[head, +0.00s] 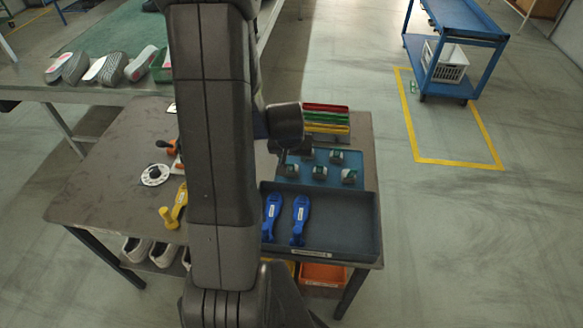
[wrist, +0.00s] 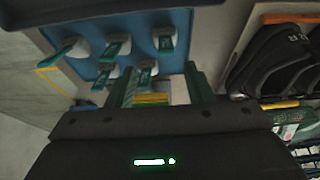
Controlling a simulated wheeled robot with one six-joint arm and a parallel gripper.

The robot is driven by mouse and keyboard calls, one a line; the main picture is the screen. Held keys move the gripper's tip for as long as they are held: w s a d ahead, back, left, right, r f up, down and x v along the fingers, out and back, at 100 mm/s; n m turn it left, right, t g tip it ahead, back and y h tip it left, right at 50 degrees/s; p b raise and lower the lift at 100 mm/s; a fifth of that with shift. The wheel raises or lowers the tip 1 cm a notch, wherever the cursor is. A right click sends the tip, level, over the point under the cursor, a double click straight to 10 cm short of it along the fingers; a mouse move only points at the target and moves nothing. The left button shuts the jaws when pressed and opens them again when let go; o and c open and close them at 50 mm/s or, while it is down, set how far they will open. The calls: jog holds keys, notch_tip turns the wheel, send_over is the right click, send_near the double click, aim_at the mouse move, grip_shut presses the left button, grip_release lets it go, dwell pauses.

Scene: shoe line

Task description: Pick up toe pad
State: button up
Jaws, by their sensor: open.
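Several small pale pieces with green tabs, which may be the toe pads, stand apart on a blue tray (head: 364,163). One of these pieces (head: 349,176) is near the tray's right side in the head view. In the head view my arm hides part of the table and the fingers are hard to make out.
A dark tray (head: 340,245) with two blue tools (head: 300,218) lies in front. Stacked red, green and yellow strips (head: 326,118) stand behind. A yellow tool (head: 179,208) and a white disc (head: 155,175) lie left. Dark shapes (wrist: 262,68) stand right in the wrist view.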

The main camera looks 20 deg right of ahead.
aim_at(290, 165)
jog(key=b+x, duration=0.1)
jog(key=x, duration=0.4)
jog(key=shift+w+f+b, duration=0.15)
jog(key=shift+f+b, duration=0.1)
jog(key=shift+b, duration=0.1)
jog(key=b+x, duration=0.1)
jog(key=x, duration=0.1)
jog(key=a+b+x, duration=0.1)
jog(key=b+x, duration=0.1)
jog(key=shift+w+d+f, duration=0.1)
jog(key=shift+f, duration=0.2)
jog(key=shift+w+d+f+b, duration=0.15)
jog(key=shift+w+f+b, duration=0.1)
jog(key=shift+b, duration=0.1)
jog(key=shift+r, duration=0.1)
jog(key=shift+s, duration=0.1)
grip_shut()
